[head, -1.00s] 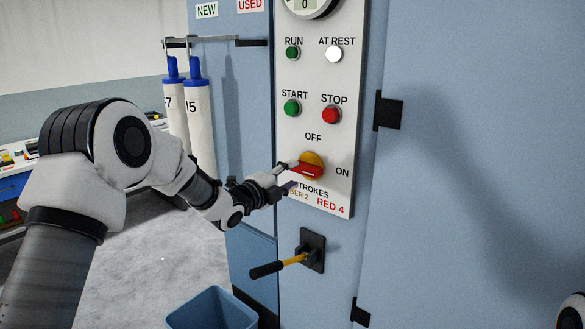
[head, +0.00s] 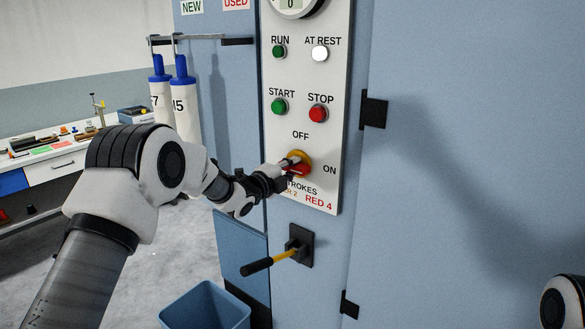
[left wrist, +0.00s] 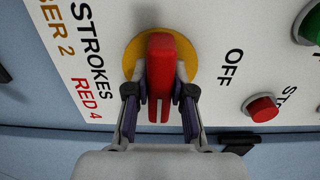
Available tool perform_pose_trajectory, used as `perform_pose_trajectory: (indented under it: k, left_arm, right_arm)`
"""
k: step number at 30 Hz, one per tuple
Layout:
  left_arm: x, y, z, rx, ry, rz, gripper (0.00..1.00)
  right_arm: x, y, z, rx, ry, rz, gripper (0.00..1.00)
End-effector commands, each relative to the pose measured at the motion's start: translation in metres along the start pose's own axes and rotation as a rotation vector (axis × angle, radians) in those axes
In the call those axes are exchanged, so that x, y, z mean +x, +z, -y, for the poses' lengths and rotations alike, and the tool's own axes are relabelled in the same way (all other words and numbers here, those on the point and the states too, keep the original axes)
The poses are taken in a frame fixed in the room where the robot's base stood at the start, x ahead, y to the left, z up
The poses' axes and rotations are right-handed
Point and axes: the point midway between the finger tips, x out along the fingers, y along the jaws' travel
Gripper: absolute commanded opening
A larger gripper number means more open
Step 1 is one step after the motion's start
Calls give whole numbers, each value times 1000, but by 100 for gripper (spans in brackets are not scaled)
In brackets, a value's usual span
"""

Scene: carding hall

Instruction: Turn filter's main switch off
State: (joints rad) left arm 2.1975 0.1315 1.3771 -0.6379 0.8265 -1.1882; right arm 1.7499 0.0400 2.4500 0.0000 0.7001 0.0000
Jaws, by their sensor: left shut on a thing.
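The main switch is a round yellow-orange base (head: 302,157) with a red handle (head: 297,171), low on the white panel, between the OFF and ON labels. My left gripper (head: 288,170) reaches it from the left and partly hides the handle. In the left wrist view, my left gripper (left wrist: 160,97) is shut on the red handle (left wrist: 160,62), one finger on each side. There the handle lies crosswise to the direction of the OFF label (left wrist: 233,68). The ON label shows only in the head view. My right gripper is out of view.
Green START (head: 279,106) and red STOP (head: 318,113) buttons sit above the switch. A yellow lever with a black grip (head: 257,267) juts out below the panel. A blue bin (head: 205,308) stands on the floor. Two white tubes (head: 184,105) hang at left.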

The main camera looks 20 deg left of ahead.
Motion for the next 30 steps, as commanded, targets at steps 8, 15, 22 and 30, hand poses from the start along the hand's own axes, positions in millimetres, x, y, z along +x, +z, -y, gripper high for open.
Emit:
perform_pose_trajectory:
  k: [8, 15, 22, 30]
  left_arm:
    - [0, 0, -1, -62, 0, 0, 0]
    - [0, 0, -2, -212, 0, 0, 0]
    - [0, 0, -2, -419, 1, 0, 0]
    - [0, 0, -1, -677, 1, 0, 0]
  right_arm:
    - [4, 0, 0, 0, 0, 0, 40]
    - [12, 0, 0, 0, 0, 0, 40]
    - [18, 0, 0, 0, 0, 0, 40]
    - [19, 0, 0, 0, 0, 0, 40]
